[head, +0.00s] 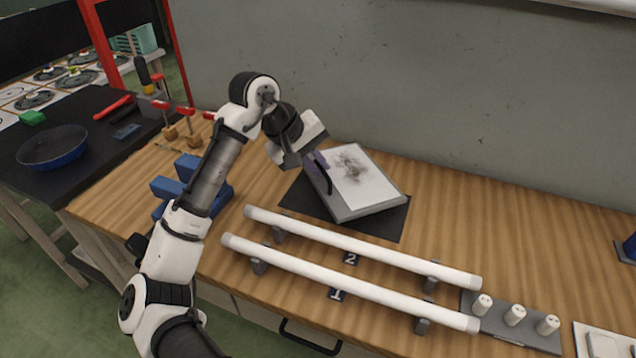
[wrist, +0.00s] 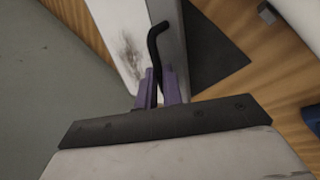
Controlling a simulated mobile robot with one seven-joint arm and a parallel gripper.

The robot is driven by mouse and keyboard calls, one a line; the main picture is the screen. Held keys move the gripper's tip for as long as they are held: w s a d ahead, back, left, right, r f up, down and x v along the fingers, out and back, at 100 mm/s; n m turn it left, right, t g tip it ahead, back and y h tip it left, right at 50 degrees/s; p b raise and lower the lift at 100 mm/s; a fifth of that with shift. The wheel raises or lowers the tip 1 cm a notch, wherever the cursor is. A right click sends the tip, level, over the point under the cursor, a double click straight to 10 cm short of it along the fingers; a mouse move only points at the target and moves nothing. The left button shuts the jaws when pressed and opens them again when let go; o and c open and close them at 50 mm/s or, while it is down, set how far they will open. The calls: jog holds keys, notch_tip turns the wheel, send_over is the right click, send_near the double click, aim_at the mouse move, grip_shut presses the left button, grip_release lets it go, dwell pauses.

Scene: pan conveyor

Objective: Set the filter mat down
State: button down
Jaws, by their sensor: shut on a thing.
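The filter mat (head: 372,186) is a flat grey-framed panel with a white top face and a dark smudge on it. It is over the black square (head: 296,196) on the wooden bench, turned at an angle to it and seemingly tilted. I cannot tell whether it touches the square. My gripper (head: 318,168) has purple fingers shut on the black bent handle at the mat's left side. In the wrist view, the fingers (wrist: 159,88) close around the handle, with the filter mat (wrist: 122,45) beyond them. The mat hides part of the black square.
Two white tubes (head: 360,247) lie on supports in front of the square, marked 1 and 2. A grey holder with white pegs (head: 515,316) is at right. Blue blocks (head: 188,168) and red-handled clamps (head: 187,112) are at left. The grey wall is close behind.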

aim_at(314, 181)
notch_tip(314, 181, down, 6)
jog(key=shift+r, duration=0.1)
jog(key=c, duration=1.5)
grip_release()
jog(key=shift+c, duration=0.2)
jog(key=v, duration=1.2)
jog(key=shift+b, duration=0.45)
jog(key=shift+w+d+r, duration=0.15)
jog(key=shift+r, duration=0.05)
